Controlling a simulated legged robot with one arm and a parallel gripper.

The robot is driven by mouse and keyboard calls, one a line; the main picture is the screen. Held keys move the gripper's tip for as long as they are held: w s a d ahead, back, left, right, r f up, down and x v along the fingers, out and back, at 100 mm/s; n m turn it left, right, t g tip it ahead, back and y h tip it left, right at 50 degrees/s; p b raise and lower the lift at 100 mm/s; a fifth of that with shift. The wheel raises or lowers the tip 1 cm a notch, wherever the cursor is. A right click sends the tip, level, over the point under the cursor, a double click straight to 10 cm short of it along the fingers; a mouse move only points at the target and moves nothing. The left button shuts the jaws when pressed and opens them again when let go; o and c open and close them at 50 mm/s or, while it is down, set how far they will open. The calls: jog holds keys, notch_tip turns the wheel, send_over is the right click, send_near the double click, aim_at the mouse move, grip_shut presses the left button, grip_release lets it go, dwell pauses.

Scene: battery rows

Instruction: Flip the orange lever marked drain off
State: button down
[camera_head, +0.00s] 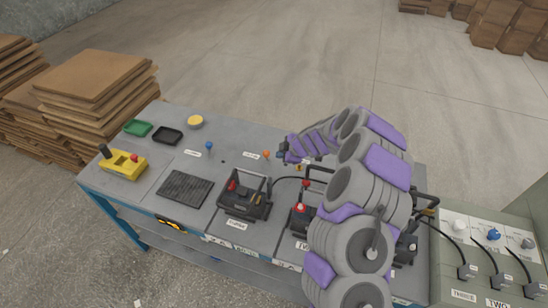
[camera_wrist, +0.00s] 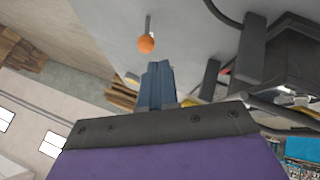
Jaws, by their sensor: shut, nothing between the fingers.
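The orange lever (camera_head: 266,154) stands at the back middle of the grey workbench, with a small white label beside it too small to read. In the wrist view the orange ball knob (camera_wrist: 146,44) sits on a thin grey stem, just beyond the fingertips and apart from them. My gripper (camera_wrist: 157,68) is shut and empty, its blue-grey fingers together. In the head view my gripper (camera_head: 283,152) is just to the right of the orange lever; my grey and purple arm hides part of the bench behind it.
A blue-knobbed lever (camera_head: 209,146) stands left of the orange one. Black batteries with handles (camera_head: 245,198) line the bench front, with a cable (camera_head: 288,179) near my gripper. A grey cabinet (camera_head: 490,262) with knobs and plugs is at right. Trays and a yellow device (camera_head: 122,163) are at left.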

aim_at(267, 156)
jog(key=x, duration=0.7)
jog(key=shift+w+a+f+b, duration=0.1)
jog(key=shift+f+b, duration=0.25)
jog(key=shift+f, duration=0.05)
jog(key=shift+x, duration=0.95)
jog(key=shift+w+r+g, duration=0.35)
jog(key=shift+w+g, duration=0.15)
jog(key=shift+w+d+r+m+g+y, duration=0.15)
jog(key=shift+w+d+m+g+y, duration=0.15)
jog(key=shift+w+d+g+b, duration=0.15)
jog(key=shift+w+g+b, duration=0.15)
jog(key=shift+w+g, duration=0.15)
jog(key=shift+w+d+r+b, duration=0.2)
jog(key=shift+w+b, duration=0.2)
jog(key=shift+b, duration=0.3)
jog(key=shift+w+d+b, duration=0.15)
jog(key=shift+w+b, duration=0.25)
jog(key=shift+b, duration=0.4)
jog(key=shift+r, duration=0.35)
